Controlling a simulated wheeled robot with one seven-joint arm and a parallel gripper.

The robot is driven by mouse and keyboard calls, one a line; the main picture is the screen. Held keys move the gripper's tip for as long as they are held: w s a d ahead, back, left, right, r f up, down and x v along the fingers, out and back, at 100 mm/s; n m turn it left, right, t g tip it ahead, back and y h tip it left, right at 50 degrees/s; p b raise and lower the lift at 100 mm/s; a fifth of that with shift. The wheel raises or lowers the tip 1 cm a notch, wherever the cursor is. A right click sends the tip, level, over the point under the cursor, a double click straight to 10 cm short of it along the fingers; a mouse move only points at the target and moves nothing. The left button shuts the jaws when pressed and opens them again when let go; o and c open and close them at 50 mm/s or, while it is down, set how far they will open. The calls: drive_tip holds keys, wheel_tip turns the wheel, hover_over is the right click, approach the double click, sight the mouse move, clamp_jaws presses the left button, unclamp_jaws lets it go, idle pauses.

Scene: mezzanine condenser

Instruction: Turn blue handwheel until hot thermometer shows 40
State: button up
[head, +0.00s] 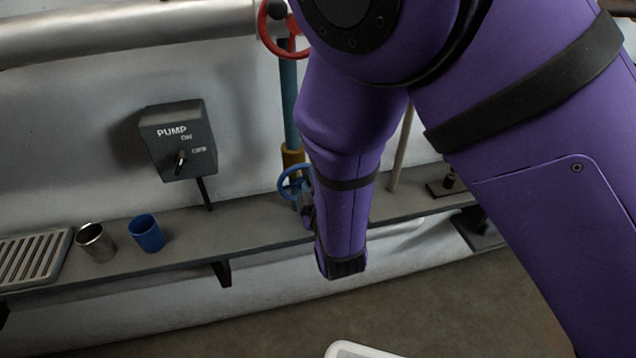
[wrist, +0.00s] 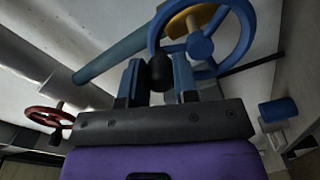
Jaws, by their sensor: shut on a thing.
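The blue handwheel (head: 294,183) is mounted by a yellow collar on a blue pipe, just above the shelf; its right part is hidden behind my arm in the head view. In the wrist view the blue handwheel (wrist: 243,45) fills the top right, with a dark knob at its rim. My gripper (wrist: 158,75) is shut on that knob, one finger on each side. In the head view my gripper (head: 305,208) is mostly hidden by my purple arm. No hot thermometer shows in either view, so I cannot read it.
A red handwheel (head: 280,30) is higher on the pipe. A pump switch box (head: 178,140) hangs on the wall. On the shelf (head: 245,228) are a metal cup (head: 96,242), a blue cup (head: 146,233) and a grey rack (head: 32,258). A pole (head: 401,150) stands behind my arm.

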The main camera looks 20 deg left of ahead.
drive_tip(key=shift+s+a+r+n, duration=0.15)
drive_tip(key=shift+a+n, duration=0.1)
drive_tip(key=shift+n, duration=0.45)
drive_tip(key=o, duration=0.9)
drive_tip(key=v, duration=1)
drive_tip(key=shift+s+d, duration=0.3)
